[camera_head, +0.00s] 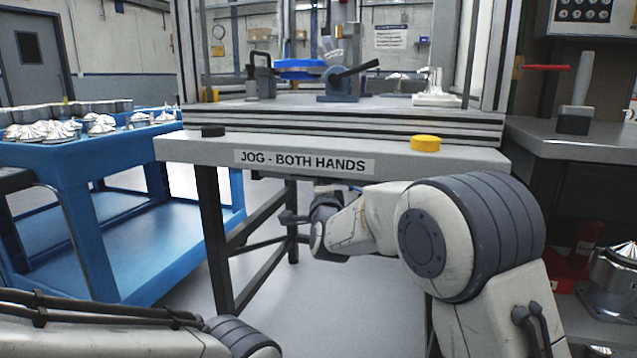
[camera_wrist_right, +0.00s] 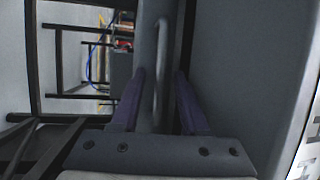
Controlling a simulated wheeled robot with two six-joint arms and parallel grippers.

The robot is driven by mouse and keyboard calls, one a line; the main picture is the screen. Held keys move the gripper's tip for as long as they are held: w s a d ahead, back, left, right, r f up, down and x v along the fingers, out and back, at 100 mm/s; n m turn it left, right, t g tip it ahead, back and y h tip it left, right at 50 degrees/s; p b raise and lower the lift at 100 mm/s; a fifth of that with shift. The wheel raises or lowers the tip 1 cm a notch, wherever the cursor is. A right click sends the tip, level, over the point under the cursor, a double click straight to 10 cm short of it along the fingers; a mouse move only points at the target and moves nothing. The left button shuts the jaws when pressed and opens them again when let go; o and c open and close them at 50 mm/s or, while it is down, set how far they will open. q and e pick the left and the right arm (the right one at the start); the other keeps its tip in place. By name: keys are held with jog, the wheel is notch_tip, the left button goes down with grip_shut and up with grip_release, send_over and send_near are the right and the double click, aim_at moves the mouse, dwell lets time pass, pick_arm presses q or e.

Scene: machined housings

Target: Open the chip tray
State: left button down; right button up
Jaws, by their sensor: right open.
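In the right wrist view a grey bar handle (camera_wrist_right: 162,65) runs upright in the picture on a plain grey front; it looks like the handle of the chip tray. My right gripper (camera_wrist_right: 160,105) is open, with its two purple fingers on either side of the handle's near end. I cannot tell whether either finger touches it. In the head view my right arm reaches under the front edge of the bench (camera_head: 215,150), and the fingers and the tray are hidden there. My left arm shows at the lower left, but its gripper is out of view.
The bench front carries a "JOG - BOTH HANDS" label (camera_head: 304,162), a black button (camera_head: 213,131) and a yellow button (camera_head: 426,143). A blue cart (camera_head: 95,165) with metal parts stands at left. Dark bench legs (camera_head: 212,240) flank open floor. A grey counter (camera_head: 560,135) stands at right.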

grip_shut()
dwell(1.5)
